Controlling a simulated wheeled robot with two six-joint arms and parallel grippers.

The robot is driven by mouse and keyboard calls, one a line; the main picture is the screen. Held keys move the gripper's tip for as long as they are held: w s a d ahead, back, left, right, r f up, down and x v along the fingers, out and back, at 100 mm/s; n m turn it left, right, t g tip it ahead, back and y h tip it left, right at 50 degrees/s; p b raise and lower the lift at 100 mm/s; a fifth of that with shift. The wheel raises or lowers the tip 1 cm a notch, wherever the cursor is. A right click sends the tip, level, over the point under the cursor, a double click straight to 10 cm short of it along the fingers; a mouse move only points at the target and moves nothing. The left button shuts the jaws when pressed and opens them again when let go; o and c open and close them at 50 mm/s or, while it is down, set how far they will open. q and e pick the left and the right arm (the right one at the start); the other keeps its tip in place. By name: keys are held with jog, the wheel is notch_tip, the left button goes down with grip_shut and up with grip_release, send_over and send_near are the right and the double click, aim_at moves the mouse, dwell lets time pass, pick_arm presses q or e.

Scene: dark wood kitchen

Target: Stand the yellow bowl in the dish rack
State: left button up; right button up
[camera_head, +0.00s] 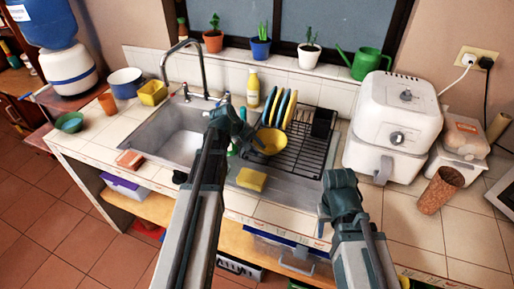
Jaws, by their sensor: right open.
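The yellow bowl (270,143) is at the left side of the black dish rack (305,160), its hollow facing up and slightly tilted. My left gripper (250,139) is at the bowl's left rim and appears shut on it; the fingertips are partly hidden. I cannot tell whether the bowl touches the rack. Several yellow and blue plates (286,107) stand upright in the rack's back left part. My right gripper (323,215) is open and empty in front of the counter edge, right of the yellow sponge (251,179).
The sink (178,135) with its tall faucet (185,48) is left of the rack. A yellow bottle (253,88) stands behind. A white air fryer (391,125) and a brown cup (440,190) are right. The rack's front right part is free.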

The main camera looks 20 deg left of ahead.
pick_arm(q)
jog(key=shift+r+p, duration=0.35)
jog(key=shift+p, duration=0.05)
pick_arm(e)
jog(key=shift+r, duration=0.35)
pick_arm(q)
jog(key=p+v, duration=0.9)
jog(key=v, duration=0.2)
jog(key=shift+s+a+r+p, duration=0.2)
jog(key=shift+r+p, duration=0.1)
jog(key=shift+p, duration=0.1)
pick_arm(e)
notch_tip(320, 180, up, 10)
jog(key=shift+f, duration=0.1)
pick_arm(q)
jog(key=s+d+f+m+g+y, duration=0.3)
jog(key=s+d+m+g+y, duration=0.2)
jog(key=s+d+m, duration=0.8)
jog(key=s+d, duration=0.5)
jog(key=d, duration=0.4)
jog(key=shift+d, duration=0.25)
jog(key=shift+s+f, duration=0.1)
